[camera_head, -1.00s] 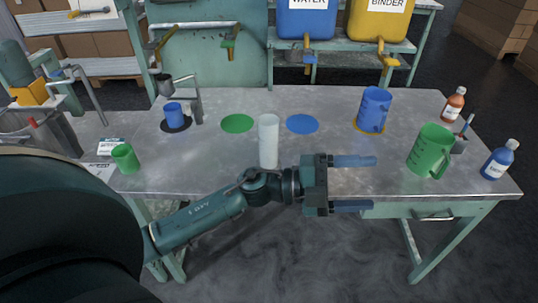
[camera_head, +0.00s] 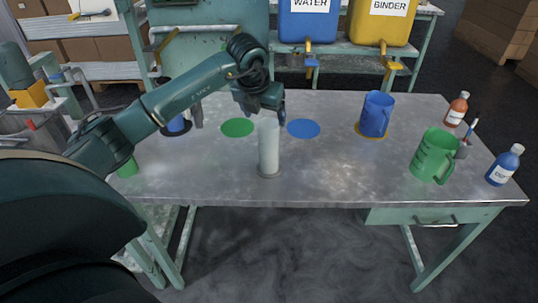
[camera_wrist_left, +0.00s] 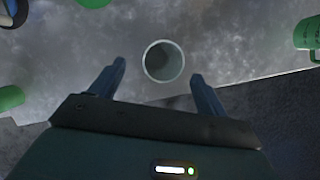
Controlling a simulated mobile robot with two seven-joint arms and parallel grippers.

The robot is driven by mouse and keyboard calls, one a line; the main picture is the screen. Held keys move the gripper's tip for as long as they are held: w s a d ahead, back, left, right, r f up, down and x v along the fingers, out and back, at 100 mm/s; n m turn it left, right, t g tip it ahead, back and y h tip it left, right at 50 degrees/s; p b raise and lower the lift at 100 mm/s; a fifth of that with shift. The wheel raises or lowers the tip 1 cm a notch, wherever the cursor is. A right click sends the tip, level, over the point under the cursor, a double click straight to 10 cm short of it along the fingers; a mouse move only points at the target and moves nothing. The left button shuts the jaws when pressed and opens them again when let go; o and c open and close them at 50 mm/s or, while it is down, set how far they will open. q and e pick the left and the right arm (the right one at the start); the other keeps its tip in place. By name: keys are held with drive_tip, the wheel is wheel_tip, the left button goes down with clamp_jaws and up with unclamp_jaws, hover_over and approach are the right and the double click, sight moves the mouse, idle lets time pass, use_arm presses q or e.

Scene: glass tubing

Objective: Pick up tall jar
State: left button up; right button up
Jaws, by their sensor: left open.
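The tall jar (camera_head: 269,152) is a pale, whitish cylinder standing upright near the front middle of the metal table. In the left wrist view its round open mouth (camera_wrist_left: 164,61) shows from above, just ahead of and partly between the fingertips. My left gripper (camera_head: 264,108) is open and empty, pointing down above and around the jar's top in the head view. In the left wrist view its two fingers (camera_wrist_left: 157,72) are spread, with no contact visible. How high the fingertips are above the rim is hard to tell. My right gripper is not in view.
Green (camera_head: 237,128) and blue (camera_head: 303,128) discs lie behind the jar. A blue jug (camera_head: 376,115), a green jug (camera_head: 432,157) and bottles (camera_head: 503,165) stand at the right. A small green cup (camera_head: 127,168) and a blue cup (camera_head: 177,124) are left, partly hidden by my arm.

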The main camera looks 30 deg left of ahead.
sight(270, 128)
use_arm(q)
drive_tip(key=p+x, duration=0.1)
drive_tip(key=x, duration=0.6)
drive_tip(key=shift+d, duration=0.2)
drive_tip(key=shift+w, duration=0.15)
drive_tip(key=shift+c, duration=0.4)
